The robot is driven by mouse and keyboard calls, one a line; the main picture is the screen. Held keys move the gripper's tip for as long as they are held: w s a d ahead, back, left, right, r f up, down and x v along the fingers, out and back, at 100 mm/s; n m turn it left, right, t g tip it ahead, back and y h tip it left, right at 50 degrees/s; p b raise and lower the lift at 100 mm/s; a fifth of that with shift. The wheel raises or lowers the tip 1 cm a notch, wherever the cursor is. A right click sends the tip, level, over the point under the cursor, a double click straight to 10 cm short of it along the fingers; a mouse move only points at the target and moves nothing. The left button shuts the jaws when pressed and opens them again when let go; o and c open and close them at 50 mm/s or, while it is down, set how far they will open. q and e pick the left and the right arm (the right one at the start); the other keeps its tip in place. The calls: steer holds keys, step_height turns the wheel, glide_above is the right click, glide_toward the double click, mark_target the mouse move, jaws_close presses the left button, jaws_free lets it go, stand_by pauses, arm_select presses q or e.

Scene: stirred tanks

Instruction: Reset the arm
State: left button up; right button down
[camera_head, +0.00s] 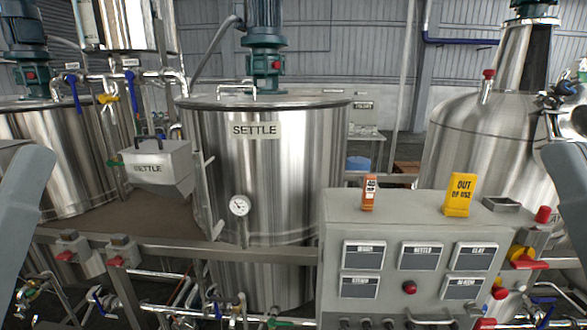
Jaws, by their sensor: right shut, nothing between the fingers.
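A grey link of my right arm runs down the right edge. A grey link of my left arm stands at the left edge, but the left gripper is not in view.
A steel tank (270,180) labelled SETTLE stands in the middle, a domed tank (465,145) at right. A control panel (335,230) carries an orange tag (369,193) and a yellow OUT OF USE sign (460,195). A SETTLE hopper (155,168) and pipes are at left.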

step_height(320, 180, up, 35)
steer(key=p, duration=3.1)
steer(key=shift+p, duration=0.35)
steer(key=shift+w, duration=0.1)
